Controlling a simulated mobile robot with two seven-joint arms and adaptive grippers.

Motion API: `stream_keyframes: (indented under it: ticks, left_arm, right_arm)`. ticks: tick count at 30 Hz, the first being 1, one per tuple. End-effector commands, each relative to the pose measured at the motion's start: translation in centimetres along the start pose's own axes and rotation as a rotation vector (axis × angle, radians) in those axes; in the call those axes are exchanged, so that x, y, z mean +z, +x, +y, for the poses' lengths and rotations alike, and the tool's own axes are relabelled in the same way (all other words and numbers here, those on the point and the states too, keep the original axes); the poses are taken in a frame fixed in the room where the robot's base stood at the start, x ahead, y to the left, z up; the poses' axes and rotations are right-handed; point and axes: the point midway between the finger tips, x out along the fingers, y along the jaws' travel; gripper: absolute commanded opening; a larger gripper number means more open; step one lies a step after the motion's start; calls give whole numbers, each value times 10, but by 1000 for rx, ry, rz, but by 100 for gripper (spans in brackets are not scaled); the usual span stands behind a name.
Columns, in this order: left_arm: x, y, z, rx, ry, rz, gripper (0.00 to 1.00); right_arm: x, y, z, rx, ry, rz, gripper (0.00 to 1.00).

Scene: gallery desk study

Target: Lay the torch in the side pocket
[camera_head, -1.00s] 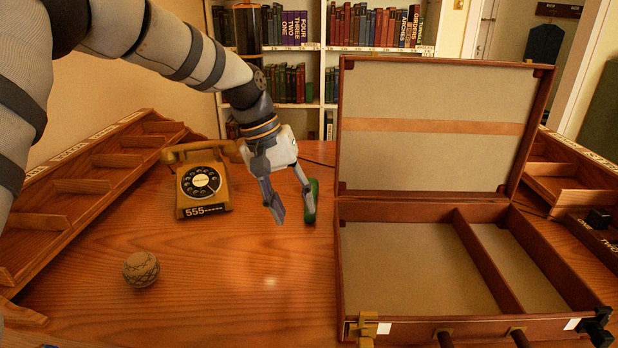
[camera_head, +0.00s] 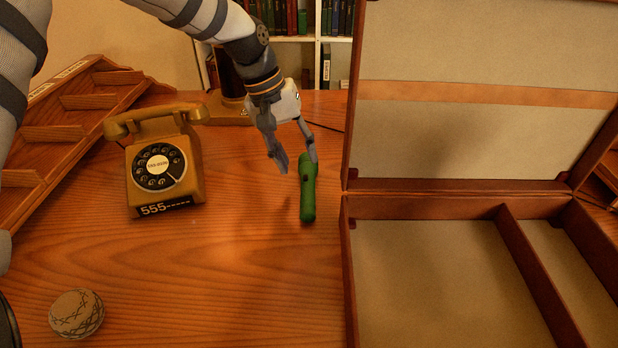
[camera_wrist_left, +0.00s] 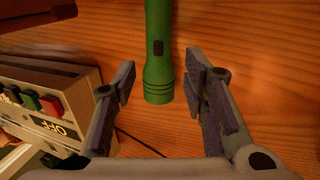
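The green torch (camera_head: 308,195) lies on the wooden desk, just left of the open case. It also shows in the left wrist view (camera_wrist_left: 159,60), its ridged end between and just beyond my fingertips. My left gripper (camera_head: 297,166) is open and empty at the torch's far end; one finger overlaps the torch in the head view, and I cannot tell if it touches. It also shows in the left wrist view (camera_wrist_left: 162,80). The case (camera_head: 349,270) has a wide main compartment and a narrow side pocket (camera_head: 570,260) on the right, both empty where visible. My right gripper is out of view.
A yellow telephone (camera_head: 160,165) stands left of my gripper. A patterned ball (camera_head: 76,313) sits at the front left. The raised case lid (camera_head: 480,95) stands tall at the back right. A device with colored buttons (camera_wrist_left: 50,105) shows in the wrist view. The front middle desk is clear.

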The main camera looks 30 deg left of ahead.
Motion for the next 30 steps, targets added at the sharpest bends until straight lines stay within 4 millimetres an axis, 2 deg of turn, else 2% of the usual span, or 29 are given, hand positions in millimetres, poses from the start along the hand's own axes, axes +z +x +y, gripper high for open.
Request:
stream_keyframes:
  ticks: [6,9,16,17,21,22,30]
  left_arm:
    - [1,40,1,-1,0,-4,40]
    - [0,52,1,-1,1,-1,40]
    - [0,54,2,1,1,2,40]
    - [0,54,2,1,1,2,35]
    - [0,53,2,1,1,3,4]
    - [0,53,2,1,1,3,0]
    - [-1,50,4,2,2,5,0]
  right_arm:
    - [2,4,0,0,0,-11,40]
    - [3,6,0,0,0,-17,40]
    - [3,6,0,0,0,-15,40]
    - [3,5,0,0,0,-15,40]
    - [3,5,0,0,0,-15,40]
    - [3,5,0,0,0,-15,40]
    - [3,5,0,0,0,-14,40]
